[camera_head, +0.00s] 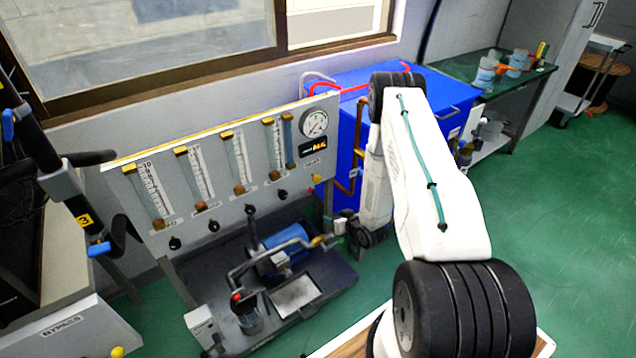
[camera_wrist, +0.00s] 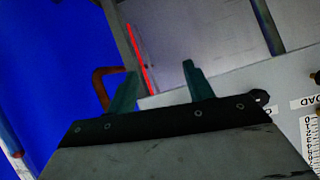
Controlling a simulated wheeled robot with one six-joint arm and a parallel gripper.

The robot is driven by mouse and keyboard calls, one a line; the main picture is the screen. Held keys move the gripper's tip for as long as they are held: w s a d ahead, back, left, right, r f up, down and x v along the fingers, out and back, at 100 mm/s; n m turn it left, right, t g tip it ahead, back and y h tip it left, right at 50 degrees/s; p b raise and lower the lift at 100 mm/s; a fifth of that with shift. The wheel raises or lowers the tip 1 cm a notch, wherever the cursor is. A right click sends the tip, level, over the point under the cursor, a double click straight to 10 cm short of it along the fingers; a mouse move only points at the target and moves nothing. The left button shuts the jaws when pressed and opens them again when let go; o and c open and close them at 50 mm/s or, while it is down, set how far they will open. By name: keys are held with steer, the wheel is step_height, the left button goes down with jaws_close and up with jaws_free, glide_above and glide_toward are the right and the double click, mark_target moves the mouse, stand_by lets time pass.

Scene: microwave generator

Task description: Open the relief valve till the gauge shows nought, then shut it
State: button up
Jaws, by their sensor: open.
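The round white gauge (camera_head: 314,123) sits at the upper right of the grey panel (camera_head: 215,215); its needle is too small to read. A yellow knob (camera_head: 317,179) is low on the panel below the gauge, and several dark knobs run along the lower edge. I cannot tell for sure which one is the relief valve. My gripper (camera_wrist: 160,88) is open, with nothing between its two teal fingers. In the head view it is low beside the panel's right end, partly hidden by my arm. The wrist view shows the panel's edge (camera_wrist: 240,85) right of the fingers.
A blue cabinet (camera_head: 340,85) with a copper pipe (camera_head: 357,150) stands close behind my arm. A red line (camera_wrist: 138,60) runs beyond the fingers. A blue motor (camera_head: 285,240) and piping sit on a dark base below the panel. The green floor (camera_head: 545,230) at right is clear.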

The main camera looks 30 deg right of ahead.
mark_target(319, 182)
steer(key=w+r+t, duration=0.4)
steer(key=r+t, duration=0.1)
steer(key=r, duration=0.4)
steer(key=shift+t+y, duration=0.3)
steer(key=w, duration=0.7)
steer(key=shift+w+a+r, duration=0.1)
steer(key=shift+w, duration=0.1)
steer(key=c, duration=1)
